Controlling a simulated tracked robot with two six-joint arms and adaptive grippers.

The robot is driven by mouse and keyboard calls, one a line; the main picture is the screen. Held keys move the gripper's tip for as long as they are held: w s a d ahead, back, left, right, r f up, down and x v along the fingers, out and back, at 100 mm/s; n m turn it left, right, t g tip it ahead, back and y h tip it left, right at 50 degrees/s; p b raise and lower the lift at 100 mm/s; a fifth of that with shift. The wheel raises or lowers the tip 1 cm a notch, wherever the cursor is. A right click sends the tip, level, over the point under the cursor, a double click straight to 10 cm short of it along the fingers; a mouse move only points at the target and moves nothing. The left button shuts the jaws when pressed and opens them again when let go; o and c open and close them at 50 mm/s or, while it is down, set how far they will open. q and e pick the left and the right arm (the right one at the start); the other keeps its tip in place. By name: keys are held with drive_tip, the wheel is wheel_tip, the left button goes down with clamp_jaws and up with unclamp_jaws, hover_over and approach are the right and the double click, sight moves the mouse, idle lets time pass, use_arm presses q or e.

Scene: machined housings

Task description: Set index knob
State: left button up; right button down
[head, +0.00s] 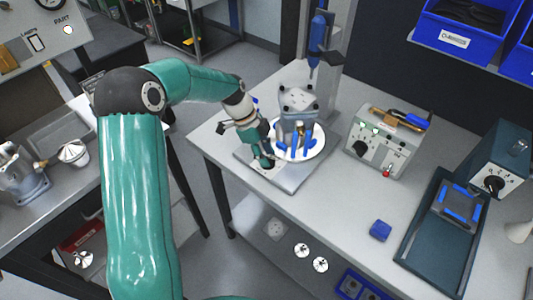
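My teal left arm reaches across to the fixture on the bench. Its gripper (264,157) is low at the left edge of a round white plate (313,151). The fingertips are small and partly hidden, so I cannot tell whether they are open or hold anything. A grey machined housing (298,103) stands on the plate with blue clamp pieces (303,143) at its front. No index knob shows clearly at the gripper. A black knob (359,147) is on the front of a pale control box (384,146), and another knob (493,184) is on a dark box at right. My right gripper is out of view.
A blue spindle tool (317,42) hangs on a column above the housing. A blue block (380,230) and a dark tray (418,247) lie on the bench at right. Blue bins (452,38) hang at upper right. The bench front between plate and block is clear.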

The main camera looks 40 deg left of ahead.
use_arm(q)
drive_tip(key=shift+d+f, duration=0.15)
drive_tip(key=shift+f, duration=0.25)
clamp_jaws()
